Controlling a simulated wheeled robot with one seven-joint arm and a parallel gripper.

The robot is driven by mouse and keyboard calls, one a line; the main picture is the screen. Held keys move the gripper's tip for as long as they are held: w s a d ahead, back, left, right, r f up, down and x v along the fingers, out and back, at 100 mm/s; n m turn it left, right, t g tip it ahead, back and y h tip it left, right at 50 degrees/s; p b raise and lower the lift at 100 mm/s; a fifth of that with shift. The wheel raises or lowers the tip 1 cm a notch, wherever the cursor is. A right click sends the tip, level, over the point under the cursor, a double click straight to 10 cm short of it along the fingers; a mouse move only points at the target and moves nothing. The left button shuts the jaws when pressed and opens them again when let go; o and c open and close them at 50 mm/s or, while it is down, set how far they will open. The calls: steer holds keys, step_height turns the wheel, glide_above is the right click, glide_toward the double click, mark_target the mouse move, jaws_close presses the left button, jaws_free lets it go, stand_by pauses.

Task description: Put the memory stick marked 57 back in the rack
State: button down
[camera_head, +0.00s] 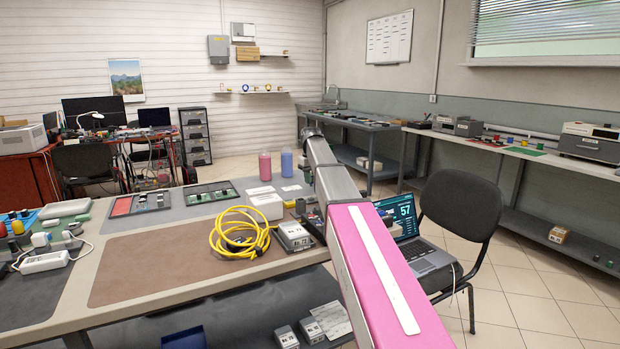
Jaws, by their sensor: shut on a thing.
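My arm reaches from the bottom right over the workbench (187,255). My gripper (306,172) is small and mostly hidden at the far end of the arm, near the bench's back right corner. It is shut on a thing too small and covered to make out. I cannot read a stick marked 57 anywhere. Two dark slotted trays, one with a red part (140,203) and one beside it (210,193), lie at the back of the bench; I cannot tell whether either is the rack. A laptop (425,255) on the chair shows 57 on its screen.
A coiled yellow hose (238,232), a grey metal box (295,236) and a white box (267,206) lie left of my arm. A pink bottle (265,166) and a blue bottle (287,163) stand at the back. The brown mat (160,262) is mostly clear. A black chair (460,205) stands right.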

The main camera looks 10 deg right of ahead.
glide_above(311, 200)
steer(key=shift+w+f, duration=0.25)
steer(key=shift+f, duration=0.9)
steer(key=shift+w+f, duration=0.2)
steer(key=shift+f, duration=0.9)
steer(key=shift+f, duration=0.8)
steer(key=c, duration=0.6)
jaws_free()
steer(key=shift+r, duration=0.1)
steer(key=shift+r, duration=4.4)
